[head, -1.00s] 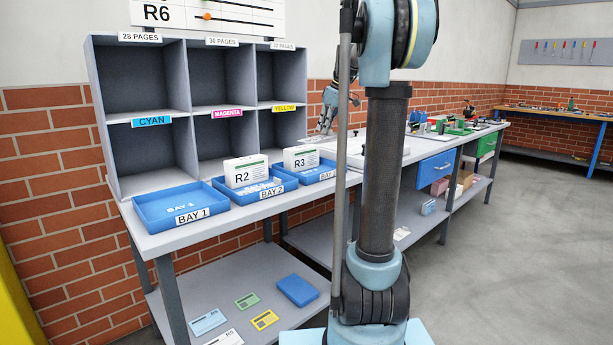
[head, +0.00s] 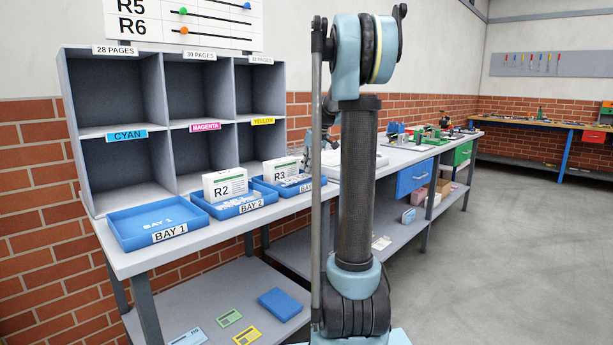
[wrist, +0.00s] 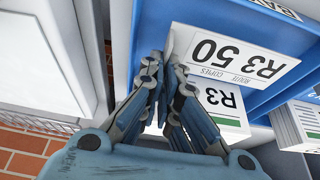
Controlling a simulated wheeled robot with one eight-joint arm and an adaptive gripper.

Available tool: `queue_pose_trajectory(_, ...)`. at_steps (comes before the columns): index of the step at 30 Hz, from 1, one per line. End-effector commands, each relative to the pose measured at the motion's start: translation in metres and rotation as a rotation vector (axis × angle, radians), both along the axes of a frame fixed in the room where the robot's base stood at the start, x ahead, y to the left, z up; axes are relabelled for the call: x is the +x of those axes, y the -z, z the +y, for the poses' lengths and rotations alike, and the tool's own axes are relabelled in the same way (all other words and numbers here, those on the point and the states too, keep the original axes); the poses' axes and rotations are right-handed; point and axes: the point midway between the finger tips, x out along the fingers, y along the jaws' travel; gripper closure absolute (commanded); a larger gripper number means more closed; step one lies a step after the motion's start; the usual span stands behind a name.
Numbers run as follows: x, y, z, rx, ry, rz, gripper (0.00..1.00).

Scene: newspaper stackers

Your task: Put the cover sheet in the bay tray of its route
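The cover sheet (wrist: 228,52), a white card reading "R3 50 route copies", shows in the wrist view with its edge between my fingertips. My gripper (wrist: 172,68) looks shut on that edge and holds the sheet over the blue bay 3 tray (wrist: 262,92). In the head view my gripper is largely hidden behind my arm column, beside the bay 3 tray (head: 305,188). A white R3 stack (head: 281,172) stands in that tray, its label partly under the sheet in the wrist view. Whether the sheet touches the tray or stack I cannot tell.
The bay 2 tray (head: 243,208) holds an R2 stack (head: 225,185). The bay 1 tray (head: 125,240) looks empty. Grey pigeonholes (head: 172,100) stand behind them. The lower shelf (head: 190,300) holds several coloured cards and a blue block.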

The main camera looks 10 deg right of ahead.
Motion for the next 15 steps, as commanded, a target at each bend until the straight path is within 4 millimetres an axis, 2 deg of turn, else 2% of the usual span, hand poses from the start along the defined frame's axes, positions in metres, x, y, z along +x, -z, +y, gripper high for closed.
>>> queue_pose_trajectory(6, 0.000, 0.029, 0.000, 0.000, 0.000, 0.000, 1.00)
queue_pose_trajectory(15, 0.000, 0.032, 0.001, 0.000, -0.001, 0.000, 1.00)
